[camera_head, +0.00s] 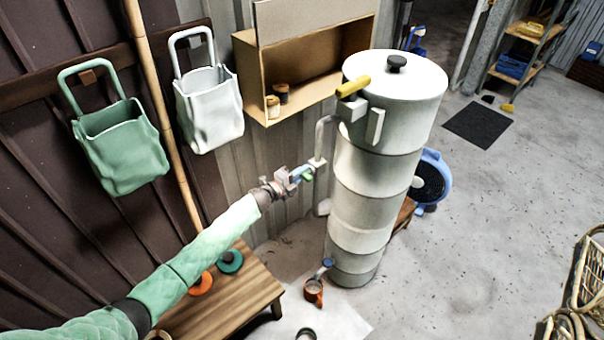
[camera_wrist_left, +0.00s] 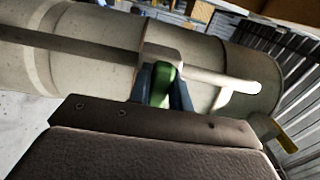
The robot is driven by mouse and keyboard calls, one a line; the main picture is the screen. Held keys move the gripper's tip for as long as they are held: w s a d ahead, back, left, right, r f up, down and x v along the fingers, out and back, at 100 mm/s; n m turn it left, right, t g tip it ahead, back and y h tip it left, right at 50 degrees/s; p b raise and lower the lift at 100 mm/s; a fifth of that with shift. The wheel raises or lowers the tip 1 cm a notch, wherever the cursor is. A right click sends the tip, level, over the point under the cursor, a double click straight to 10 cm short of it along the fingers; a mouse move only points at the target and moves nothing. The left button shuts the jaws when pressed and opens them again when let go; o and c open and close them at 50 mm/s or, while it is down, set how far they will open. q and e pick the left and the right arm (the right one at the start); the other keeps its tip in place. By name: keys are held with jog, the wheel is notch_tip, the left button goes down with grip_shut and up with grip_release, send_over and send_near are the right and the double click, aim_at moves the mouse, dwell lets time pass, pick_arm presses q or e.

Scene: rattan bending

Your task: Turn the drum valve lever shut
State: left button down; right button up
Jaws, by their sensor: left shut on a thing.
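The drum (camera_head: 375,180) is a tall pale cylinder with a lid and black knob, standing right of my left gripper. A grey pipe (camera_head: 322,135) bends down from its upper left side. My left gripper (camera_head: 303,174) reaches the lower end of this pipe, shut on a small green lever (camera_wrist_left: 160,86). In the left wrist view the green lever sits between the dark fingers, with the pipe (camera_wrist_left: 215,79) running past it and the drum (camera_wrist_left: 95,55) behind. The lever's exact angle is partly hidden by the fingers. My right gripper is not in view.
A yellow handle (camera_head: 353,86) sticks out near the drum top. A wooden bench (camera_head: 240,297) is below my left arm. Green (camera_head: 122,146) and white (camera_head: 209,108) bags hang on the wall.

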pick_arm(q)
jog(key=c, duration=1.3)
grip_release()
jog(key=shift+s+a+f, duration=0.1)
jog(key=shift+s+a, duration=0.05)
jog(key=shift+a, duration=0.05)
jog(key=shift+b+v, duration=1.4)
jog(key=shift+v, duration=2.3)
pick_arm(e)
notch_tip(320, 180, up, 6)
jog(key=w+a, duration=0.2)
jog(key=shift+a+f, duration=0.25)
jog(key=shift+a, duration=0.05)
